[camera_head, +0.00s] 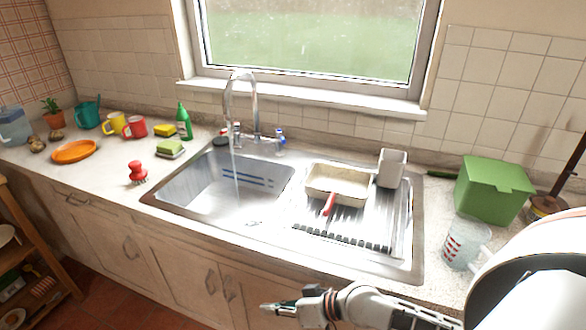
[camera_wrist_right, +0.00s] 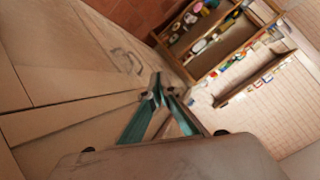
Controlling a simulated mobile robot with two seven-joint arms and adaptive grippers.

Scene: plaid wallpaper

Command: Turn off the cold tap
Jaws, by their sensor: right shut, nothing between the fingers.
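The cold tap (camera_head: 281,140), a small handle with a blue mark, is at the right side of the chrome mixer behind the sink. The tall curved spout (camera_head: 254,100) has a stream of water (camera_head: 235,168) running from it into the left basin (camera_head: 190,187). My right gripper (camera_head: 265,307) is shut and empty, in front of the lower cabinets and well away from the tap. In the right wrist view its teal fingers (camera_wrist_right: 156,93) meet at the tips, facing the cabinets and floor. My left gripper is not in view.
A beige dish tub (camera_head: 338,181) and a red-handled brush (camera_head: 329,204) are on the drainer. A green box (camera_head: 494,189) and a measuring jug (camera_head: 464,243) stand right of the sink. A green bottle (camera_head: 184,122) and sponges stand left of it.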

